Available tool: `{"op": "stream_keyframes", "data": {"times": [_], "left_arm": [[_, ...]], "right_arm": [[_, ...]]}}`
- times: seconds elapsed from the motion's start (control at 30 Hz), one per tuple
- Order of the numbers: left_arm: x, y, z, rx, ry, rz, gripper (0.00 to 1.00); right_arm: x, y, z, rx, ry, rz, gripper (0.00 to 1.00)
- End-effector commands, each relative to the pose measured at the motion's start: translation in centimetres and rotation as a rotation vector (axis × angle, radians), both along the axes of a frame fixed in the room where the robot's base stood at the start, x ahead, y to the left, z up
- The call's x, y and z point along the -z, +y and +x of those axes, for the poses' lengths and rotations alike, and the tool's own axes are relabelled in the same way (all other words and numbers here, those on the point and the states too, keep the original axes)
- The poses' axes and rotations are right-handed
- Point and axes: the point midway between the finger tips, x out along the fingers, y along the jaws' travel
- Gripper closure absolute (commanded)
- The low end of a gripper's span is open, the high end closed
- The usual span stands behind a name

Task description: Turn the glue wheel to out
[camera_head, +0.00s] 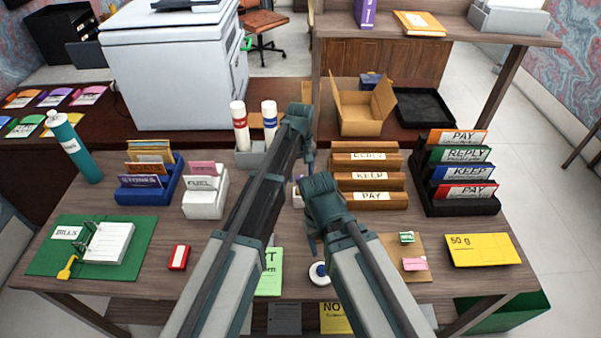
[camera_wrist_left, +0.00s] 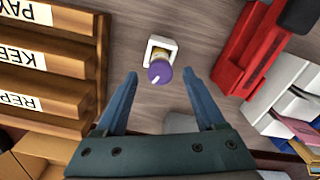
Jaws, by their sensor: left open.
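A glue stick with a purple wheel (camera_wrist_left: 159,72) stands in a small white square holder (camera_wrist_left: 161,44) on the desk in the left wrist view. The wheel has a pale mark on it. My left gripper (camera_wrist_left: 160,75) is open and empty, with one fingertip at each side of the wheel in that view; I see no contact. In the head view my left gripper (camera_head: 308,162) points down over the middle of the desk, and my arms hide most of the glue stick. My right gripper (camera_head: 312,243) hangs nearer the front edge; its jaws are too small to judge.
Brown labelled trays (camera_head: 367,181) stand right of the grippers. A white card box (camera_head: 205,195) and blue card box (camera_head: 150,187) stand left. A red rack (camera_wrist_left: 250,45) is near the glue stick. A white round object (camera_head: 319,273) lies near the front.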

Motion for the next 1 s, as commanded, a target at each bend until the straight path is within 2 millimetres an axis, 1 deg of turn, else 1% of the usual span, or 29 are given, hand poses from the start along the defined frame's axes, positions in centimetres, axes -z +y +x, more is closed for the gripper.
{"op": "stream_keyframes", "data": {"times": [0.03, 0.17, 0.7, 0.83, 1.0], "left_arm": [[-0.9, 0.0, 0.0, 0.000, 0.000, 0.000, 0.29], [-2.6, 0.0, 0.0, 0.000, 0.000, 0.000, 0.29], [-10.9, 0.0, 0.0, 0.000, 0.000, 0.000, 0.29], [-12.4, 0.0, 0.0, 0.000, 0.000, 0.000, 0.29], [-13.0, 0.0, 0.0, 0.000, 0.000, 0.000, 0.29]], "right_arm": [[-0.9, 0.0, 0.0, 0.000, 0.000, 0.000, 0.50], [-2.6, 0.0, 0.0, 0.000, 0.000, 0.000, 0.50], [-10.9, 0.0, 0.0, -0.002, 0.000, 0.000, 0.50], [-12.4, 0.0, 0.0, -0.002, 0.000, 0.000, 0.50], [-13.0, 0.0, 0.0, -0.002, 0.000, 0.000, 0.50]]}}
